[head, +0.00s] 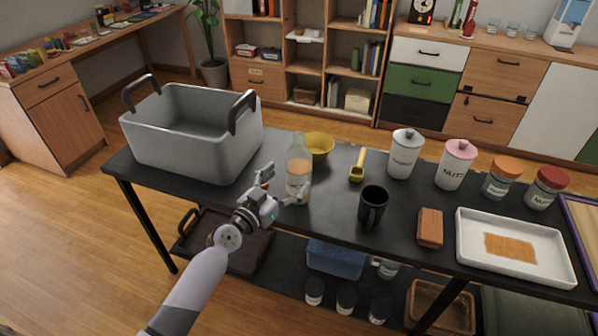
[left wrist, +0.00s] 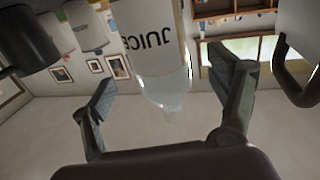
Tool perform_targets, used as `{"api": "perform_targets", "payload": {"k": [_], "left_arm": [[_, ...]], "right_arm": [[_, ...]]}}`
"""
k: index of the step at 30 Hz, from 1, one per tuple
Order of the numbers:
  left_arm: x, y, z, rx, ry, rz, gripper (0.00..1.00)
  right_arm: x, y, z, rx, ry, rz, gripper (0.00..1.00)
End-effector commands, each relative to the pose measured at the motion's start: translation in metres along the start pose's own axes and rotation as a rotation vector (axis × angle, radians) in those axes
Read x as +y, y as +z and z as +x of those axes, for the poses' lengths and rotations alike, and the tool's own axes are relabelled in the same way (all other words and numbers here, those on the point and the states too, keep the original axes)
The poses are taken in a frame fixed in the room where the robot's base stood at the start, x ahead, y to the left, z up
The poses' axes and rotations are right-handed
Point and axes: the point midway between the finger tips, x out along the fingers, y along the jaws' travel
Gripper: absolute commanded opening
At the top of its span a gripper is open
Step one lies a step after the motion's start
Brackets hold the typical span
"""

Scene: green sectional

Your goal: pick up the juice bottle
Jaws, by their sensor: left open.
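The juice bottle (head: 298,168) stands upright on the dark table, clear with an orange-tan content and a pale label. My left gripper (head: 282,185) is open at the near side of the bottle, one finger to its left and the other low across its front right. In the left wrist view, which looks upside down, the bottle (left wrist: 155,45) with "JUICE" lettering shows between the spread fingers (left wrist: 165,85). I cannot tell whether a finger touches it. My right gripper is not in view.
A grey bin (head: 190,150) with dark handles stands left of the bottle. A yellow bowl (head: 319,145) sits close behind it. A black mug (head: 373,205), yellow scoop (head: 358,166), brown block (head: 430,227), jars and a white tray (head: 470,262) are to the right.

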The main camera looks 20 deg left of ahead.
Motion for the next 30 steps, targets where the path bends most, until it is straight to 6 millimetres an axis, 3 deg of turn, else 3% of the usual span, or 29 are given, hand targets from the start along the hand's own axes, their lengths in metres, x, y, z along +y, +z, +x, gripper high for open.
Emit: {"api": "perform_targets", "payload": {"k": [5,15,23,30], "left_arm": [[0.001,-0.002,0.012,0.001,0.001,-0.003,0.81],[0.0,-0.003,0.055,0.0,0.001,-0.002,0.81],[0.0,-0.002,0.057,-0.001,0.001,-0.001,0.81],[0.0,-0.002,0.057,-0.001,0.001,-0.001,0.65]], "right_arm": [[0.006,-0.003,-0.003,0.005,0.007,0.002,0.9],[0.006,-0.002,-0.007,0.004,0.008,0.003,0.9],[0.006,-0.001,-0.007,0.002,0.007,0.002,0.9],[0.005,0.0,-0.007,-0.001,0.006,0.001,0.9]]}}
